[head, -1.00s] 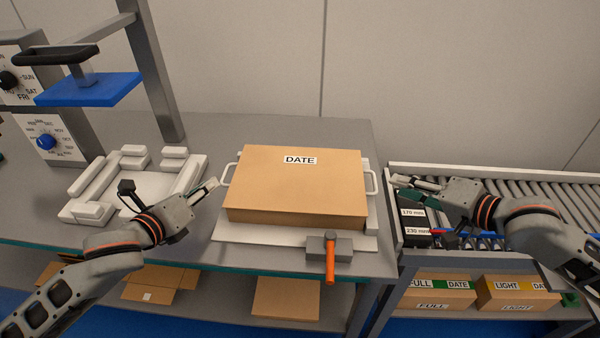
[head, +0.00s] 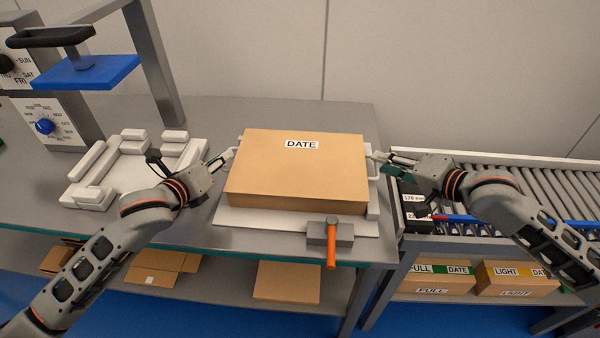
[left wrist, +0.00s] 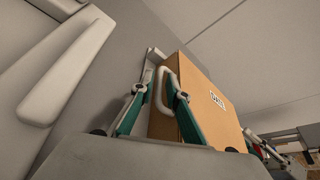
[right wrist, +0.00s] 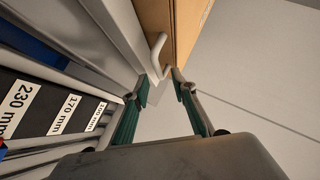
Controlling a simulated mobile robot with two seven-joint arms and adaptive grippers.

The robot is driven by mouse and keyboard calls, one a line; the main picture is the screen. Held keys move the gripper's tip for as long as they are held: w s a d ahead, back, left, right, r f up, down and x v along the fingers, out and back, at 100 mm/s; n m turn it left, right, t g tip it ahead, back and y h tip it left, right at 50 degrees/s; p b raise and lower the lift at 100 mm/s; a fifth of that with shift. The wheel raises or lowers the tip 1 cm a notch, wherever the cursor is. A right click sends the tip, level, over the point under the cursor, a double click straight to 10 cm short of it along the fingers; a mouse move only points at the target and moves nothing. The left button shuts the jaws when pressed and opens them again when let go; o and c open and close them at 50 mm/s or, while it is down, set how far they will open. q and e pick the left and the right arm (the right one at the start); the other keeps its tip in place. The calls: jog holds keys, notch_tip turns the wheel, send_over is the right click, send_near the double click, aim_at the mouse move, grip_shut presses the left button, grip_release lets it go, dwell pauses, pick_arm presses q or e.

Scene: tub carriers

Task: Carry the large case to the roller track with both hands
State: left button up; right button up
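The large case (head: 300,172) is a brown box labelled DATE. It sits on a white plate (head: 270,222) on the grey bench, with a white handle on each side. My left gripper (head: 224,160) is at the left handle. In the left wrist view the left handle (left wrist: 165,88) shows between its open fingers (left wrist: 160,100). My right gripper (head: 386,160) is at the right handle. In the right wrist view its fingers (right wrist: 162,85) are apart, with the right handle (right wrist: 158,52) just past the tips. The roller track (head: 545,190) is to the right of the bench.
A grey block with an orange-handled tool (head: 331,240) stands at the plate's front edge. White blocks form a frame (head: 130,165) on the left. Dark size-labelled pieces (head: 414,205) lie at the track's near end. Boxes sit on shelves below.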

pick_arm(q)
jog(key=shift+w+d+f, duration=0.2)
jog(key=shift+w, duration=0.4)
pick_arm(e)
jog(key=shift+w+a+f, duration=0.25)
jog(key=shift+w+a, duration=0.15)
jog(key=shift+w, duration=0.05)
pick_arm(q)
grip_shut()
pick_arm(e)
grip_shut()
